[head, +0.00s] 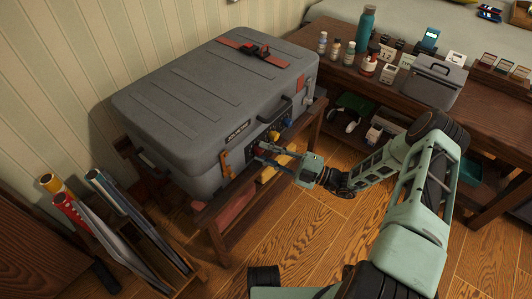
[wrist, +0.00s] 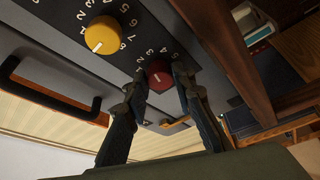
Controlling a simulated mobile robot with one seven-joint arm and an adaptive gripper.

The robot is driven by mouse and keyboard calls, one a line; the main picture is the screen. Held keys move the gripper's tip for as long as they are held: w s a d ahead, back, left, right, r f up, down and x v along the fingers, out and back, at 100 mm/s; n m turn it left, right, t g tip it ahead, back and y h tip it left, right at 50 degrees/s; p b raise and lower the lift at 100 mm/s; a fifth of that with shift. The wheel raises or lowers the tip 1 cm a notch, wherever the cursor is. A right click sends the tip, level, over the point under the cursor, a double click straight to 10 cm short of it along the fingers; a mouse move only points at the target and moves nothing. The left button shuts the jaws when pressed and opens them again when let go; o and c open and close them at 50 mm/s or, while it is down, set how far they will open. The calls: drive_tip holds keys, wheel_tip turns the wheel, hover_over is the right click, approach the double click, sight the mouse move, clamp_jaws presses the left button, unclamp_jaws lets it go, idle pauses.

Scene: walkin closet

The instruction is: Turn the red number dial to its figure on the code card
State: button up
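The red number dial (wrist: 160,77) is on the dark dial panel of the grey case (head: 205,85). White figures run around its upper side in the wrist view, 2 to 5 readable. A small pale mark shows on its face, but its exact setting is unclear. My gripper (wrist: 159,80) has one finger on either side of the dial, with little or no gap; I cannot tell if both fingers press on it. In the head view my gripper (head: 268,150) is at the case front, its fingertips hard to see. Small white cards (head: 387,54) stand on the table; I cannot identify the code card.
A yellow dial (wrist: 103,35) is beside the red one. A black handle (wrist: 50,95) sticks out from the case. The case rests on a low wooden bench (head: 225,220). A wooden table (head: 330,75) holds bottles and a small grey box (head: 432,82). Open floor (head: 305,225) lies in front.

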drive_tip(key=o, duration=0.4)
drive_tip(key=shift+c, duration=0.2)
drive_tip(key=v, duration=1.2)
